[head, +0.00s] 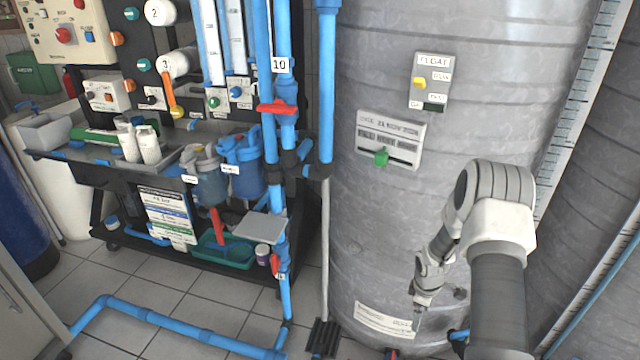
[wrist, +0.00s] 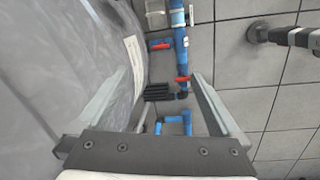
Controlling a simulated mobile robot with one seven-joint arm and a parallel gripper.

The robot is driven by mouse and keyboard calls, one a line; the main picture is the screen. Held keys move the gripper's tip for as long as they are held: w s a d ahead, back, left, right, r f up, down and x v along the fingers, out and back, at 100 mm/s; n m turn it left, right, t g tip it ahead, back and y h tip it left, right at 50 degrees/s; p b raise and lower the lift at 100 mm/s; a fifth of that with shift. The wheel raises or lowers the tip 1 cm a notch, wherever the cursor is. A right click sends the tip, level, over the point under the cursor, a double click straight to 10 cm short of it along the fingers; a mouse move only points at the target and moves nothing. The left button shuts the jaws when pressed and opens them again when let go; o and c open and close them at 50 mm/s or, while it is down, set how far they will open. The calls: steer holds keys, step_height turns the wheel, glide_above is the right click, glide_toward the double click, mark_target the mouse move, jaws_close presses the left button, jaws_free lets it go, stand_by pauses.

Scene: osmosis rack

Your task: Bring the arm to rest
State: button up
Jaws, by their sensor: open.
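My arm shows at the right of the head view, in front of the large grey tank (head: 455,115). My gripper (head: 418,308) hangs low beside the tank's lower wall, small in that view. In the wrist view my gripper (wrist: 160,88) has its two fingers wide apart, with nothing held between them. Beyond the fingers lie the floor, a blue pipe (wrist: 180,55) with red valve handles, and a black ribbed block (wrist: 158,92). The tank wall (wrist: 60,60) fills the left of the wrist view, close to the left finger.
A black rack (head: 150,200) with pipes, filter housings and white bottles stands at the left. A blue pipe (head: 170,322) runs low across the tiled floor. A vertical blue pipe (head: 326,90) stands left of the tank. Some tiled floor (head: 215,290) is clear before the rack.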

steer(key=s+a+r+m+t, duration=0.1)
steer(key=s+a+r+m, duration=0.1)
steer(key=r, duration=0.8)
steer(key=s+a+r+m, duration=0.1)
steer(key=a+r+m, duration=0.1)
steer(key=r, duration=0.9)
steer(key=s+a+r+m+t, duration=0.1)
steer(key=s+a+r+m, duration=0.1)
steer(key=r, duration=0.8)
steer(key=s+a+r+m+t, duration=0.1)
steer(key=s+a+r+m, duration=0.2)
steer(key=s, duration=0.5)
steer(key=s+a+r+m+t+y, duration=0.1)
steer(key=s+a+r, duration=0.1)
steer(key=s+r, duration=0.45)
steer(key=s+a+r+m+t, duration=0.1)
steer(key=s+a+r+m, duration=0.15)
steer(key=s, duration=0.55)
step_height(320, 180, up, 22)
steer(key=p, duration=2.1)
steer(key=shift+a+n, duration=0.2)
steer(key=shift+n, duration=0.15)
steer(key=shift+a, duration=0.1)
